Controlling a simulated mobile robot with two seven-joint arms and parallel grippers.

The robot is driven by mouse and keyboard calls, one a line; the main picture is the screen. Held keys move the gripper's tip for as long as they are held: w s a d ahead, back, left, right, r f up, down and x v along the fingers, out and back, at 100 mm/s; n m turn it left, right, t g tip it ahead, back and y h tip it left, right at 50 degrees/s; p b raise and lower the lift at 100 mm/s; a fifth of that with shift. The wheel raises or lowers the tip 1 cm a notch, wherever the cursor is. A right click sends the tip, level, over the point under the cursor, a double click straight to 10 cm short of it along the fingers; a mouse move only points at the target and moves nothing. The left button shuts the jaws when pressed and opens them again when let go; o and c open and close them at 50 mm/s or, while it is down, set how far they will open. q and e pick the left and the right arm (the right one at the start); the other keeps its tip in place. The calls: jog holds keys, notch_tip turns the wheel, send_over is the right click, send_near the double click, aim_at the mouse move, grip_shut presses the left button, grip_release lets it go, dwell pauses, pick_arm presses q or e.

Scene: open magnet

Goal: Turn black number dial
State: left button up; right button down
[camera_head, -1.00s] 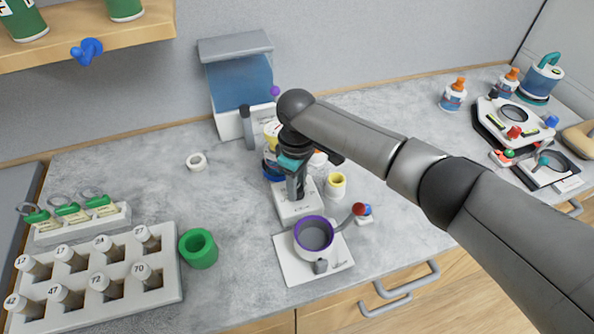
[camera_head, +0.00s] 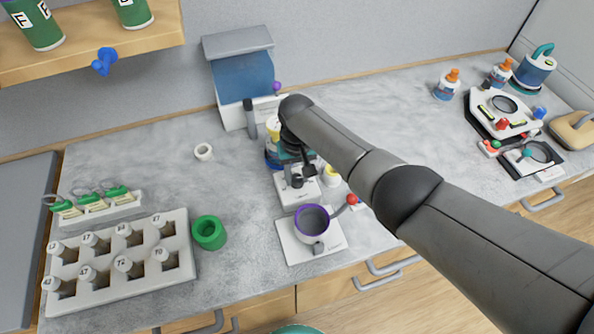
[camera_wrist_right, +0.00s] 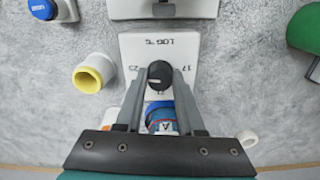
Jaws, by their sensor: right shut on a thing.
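The black number dial (camera_wrist_right: 160,74) is a round knob on a white box (camera_wrist_right: 130,46) with printed marks and numbers. In the head view the box (camera_head: 287,192) stands mid-counter, and the dial (camera_head: 297,181) is partly covered by my gripper. My right gripper (camera_wrist_right: 160,85) reaches down from above, its two grey fingers shut on opposite sides of the dial. It also shows in the head view (camera_head: 297,172) at the end of my right arm. My left gripper is not in view.
A purple-rimmed cup (camera_head: 312,222) on a white base stands just in front of the box. A yellow-rimmed white ring (camera_wrist_right: 94,72) and a blue-capped bottle (camera_wrist_right: 160,117) are close by. A green ring (camera_head: 209,233) and vial rack (camera_head: 120,263) stand left. The counter between is clear.

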aim_at(297, 178)
jog(key=shift+m, duration=0.5)
jog(key=c, duration=0.5)
grip_release()
jog(key=shift+r+p, duration=0.4)
jog(key=shift+r, duration=0.1)
jog(key=shift+r+p, duration=1.1)
jog(key=shift+r, duration=6.1)
